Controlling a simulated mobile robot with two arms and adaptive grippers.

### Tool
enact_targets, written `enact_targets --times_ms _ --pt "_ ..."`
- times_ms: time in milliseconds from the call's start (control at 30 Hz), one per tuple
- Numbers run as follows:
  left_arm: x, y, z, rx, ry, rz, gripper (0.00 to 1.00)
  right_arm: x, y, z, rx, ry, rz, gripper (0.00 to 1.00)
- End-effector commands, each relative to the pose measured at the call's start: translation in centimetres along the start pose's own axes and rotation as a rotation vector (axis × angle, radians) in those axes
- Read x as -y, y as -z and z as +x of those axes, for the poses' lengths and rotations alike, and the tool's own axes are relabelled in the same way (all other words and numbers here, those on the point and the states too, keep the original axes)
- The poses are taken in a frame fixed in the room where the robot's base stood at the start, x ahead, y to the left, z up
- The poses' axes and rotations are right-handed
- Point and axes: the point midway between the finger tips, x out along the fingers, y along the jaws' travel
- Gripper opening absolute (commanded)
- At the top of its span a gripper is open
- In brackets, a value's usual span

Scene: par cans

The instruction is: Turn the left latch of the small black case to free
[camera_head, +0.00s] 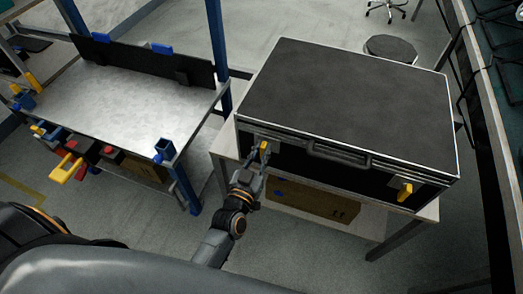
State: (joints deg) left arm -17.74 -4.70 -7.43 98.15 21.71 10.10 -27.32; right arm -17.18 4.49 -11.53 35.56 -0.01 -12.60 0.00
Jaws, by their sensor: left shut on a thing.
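The black case (345,95) lies closed on a light table, its front with a handle (340,154) facing me. Its left latch (264,146) is a small yellow piece at the front left. My left gripper (262,153) is at this latch, with its fingers shut on it and partly hiding it, so the latch's exact angle is hard to tell. The right latch (405,191), also yellow, sits on the front right and looks slightly tilted. My right gripper is not in view.
The light table (428,212) carries the case, with a cardboard box (312,203) below. A workbench (145,95) with blue posts stands to the left, holding yellow and red clamps (66,168). A round stool (391,48) is behind. Grey floor shows between bench and table.

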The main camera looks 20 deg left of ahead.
Motion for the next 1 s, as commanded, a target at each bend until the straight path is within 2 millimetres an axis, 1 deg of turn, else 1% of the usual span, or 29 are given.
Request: enact_targets --times_ms 167,367,667,1000 --pt "0.1 0.1 0.0 0.001 -0.001 -0.064 0.00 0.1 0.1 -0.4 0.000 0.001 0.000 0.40" --pt "0.4 0.1 0.0 0.000 -0.001 -0.203 0.00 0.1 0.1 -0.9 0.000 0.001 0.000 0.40" --pt "0.9 -0.2 0.0 0.001 -0.001 -0.483 0.00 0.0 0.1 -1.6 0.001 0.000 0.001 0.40" --pt "1.4 -0.7 0.0 0.000 -0.001 -0.807 0.00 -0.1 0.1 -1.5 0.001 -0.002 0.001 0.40"
